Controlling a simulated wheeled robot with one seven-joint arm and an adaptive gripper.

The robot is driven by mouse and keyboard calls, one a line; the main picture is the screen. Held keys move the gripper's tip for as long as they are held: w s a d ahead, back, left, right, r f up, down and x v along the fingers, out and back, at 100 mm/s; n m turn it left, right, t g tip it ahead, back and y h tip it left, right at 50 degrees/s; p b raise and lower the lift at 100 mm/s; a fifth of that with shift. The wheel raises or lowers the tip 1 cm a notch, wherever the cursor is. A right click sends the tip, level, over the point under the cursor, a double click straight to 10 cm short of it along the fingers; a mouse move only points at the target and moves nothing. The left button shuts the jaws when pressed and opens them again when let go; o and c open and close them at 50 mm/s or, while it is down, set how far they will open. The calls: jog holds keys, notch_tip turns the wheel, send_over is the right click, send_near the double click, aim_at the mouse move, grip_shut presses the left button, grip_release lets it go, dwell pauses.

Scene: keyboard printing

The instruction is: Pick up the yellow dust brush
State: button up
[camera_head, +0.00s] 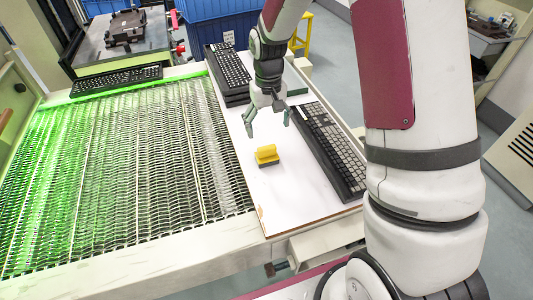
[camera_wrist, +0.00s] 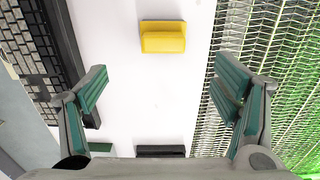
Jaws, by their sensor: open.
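My gripper (camera_head: 266,121) is open and empty above the board, a little behind the brush in the head view. Its two green-padded fingers (camera_wrist: 168,85) stand wide apart in the wrist view. The brush touches neither finger.
A black keyboard (camera_head: 332,150) lies along the board's right side, close to the brush. Stacked keyboards (camera_head: 228,72) stand at the back. A metal mesh conveyor (camera_head: 110,160), lit green, runs on the left with another keyboard (camera_head: 117,79) at its far end. The board in front of the brush is clear.

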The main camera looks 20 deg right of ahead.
aim_at(267, 147)
notch_tip(267, 147, down, 6)
jog(key=shift+a+f, duration=0.1)
jog(key=f, duration=0.1)
jog(key=f+p, duration=0.1)
jog(key=f, duration=0.2)
jog(key=shift+s+a+f, duration=0.2)
jog(key=shift+s+f, duration=0.05)
jog(key=shift+s, duration=0.05)
jog(key=shift+f, duration=0.4)
jog(key=c, duration=1.4)
jog(key=shift+w+r, duration=0.1)
jog(key=shift+r, duration=0.1)
